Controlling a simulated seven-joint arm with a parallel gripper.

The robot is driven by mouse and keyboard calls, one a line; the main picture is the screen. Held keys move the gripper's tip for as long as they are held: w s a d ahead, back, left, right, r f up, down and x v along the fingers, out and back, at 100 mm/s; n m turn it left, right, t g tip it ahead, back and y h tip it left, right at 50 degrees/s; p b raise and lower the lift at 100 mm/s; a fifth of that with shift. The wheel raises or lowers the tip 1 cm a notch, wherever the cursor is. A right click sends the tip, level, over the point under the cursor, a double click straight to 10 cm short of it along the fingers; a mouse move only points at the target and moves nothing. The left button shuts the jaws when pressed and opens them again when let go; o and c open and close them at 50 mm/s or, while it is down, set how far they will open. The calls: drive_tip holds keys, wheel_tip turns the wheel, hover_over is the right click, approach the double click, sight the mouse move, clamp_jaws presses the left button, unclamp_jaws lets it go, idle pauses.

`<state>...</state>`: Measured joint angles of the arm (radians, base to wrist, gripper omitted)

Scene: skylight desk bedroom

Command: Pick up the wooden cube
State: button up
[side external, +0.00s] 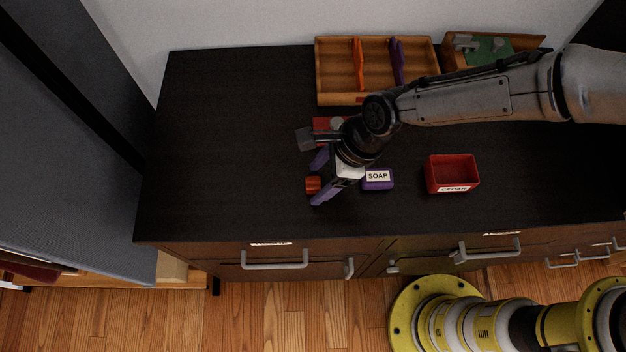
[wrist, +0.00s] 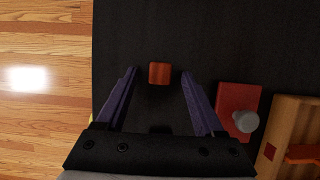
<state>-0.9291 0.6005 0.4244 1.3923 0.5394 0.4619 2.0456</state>
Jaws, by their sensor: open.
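The wooden cube (side external: 313,184) is small and orange-brown and rests on the black dresser top. In the wrist view the cube (wrist: 159,73) lies near the line of the fingertips, between them and closer to the left one. My gripper (side external: 318,180) is open, with purple fingers, and it holds nothing. In the wrist view its fingers (wrist: 161,72) stand apart on either side of the cube, with clear gaps. I cannot tell how high the fingertips are above the top.
A purple box labelled SOAP (side external: 378,180) stands close right of my gripper. A red bin (side external: 451,188) is farther right. A red block with a grey knob (wrist: 238,110) lies behind my gripper. A wooden divided tray (side external: 326,84) is at the back. The left dresser top is clear.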

clamp_jaws()
drive_tip(key=shift+r, duration=0.2)
idle(0.3)
drive_tip(key=shift+r, duration=0.65)
drive_tip(key=s+d+r, duration=0.7)
drive_tip(key=d+r, duration=0.4)
drive_tip(key=d, duration=0.1)
drive_tip(key=shift+s+r, duration=0.2)
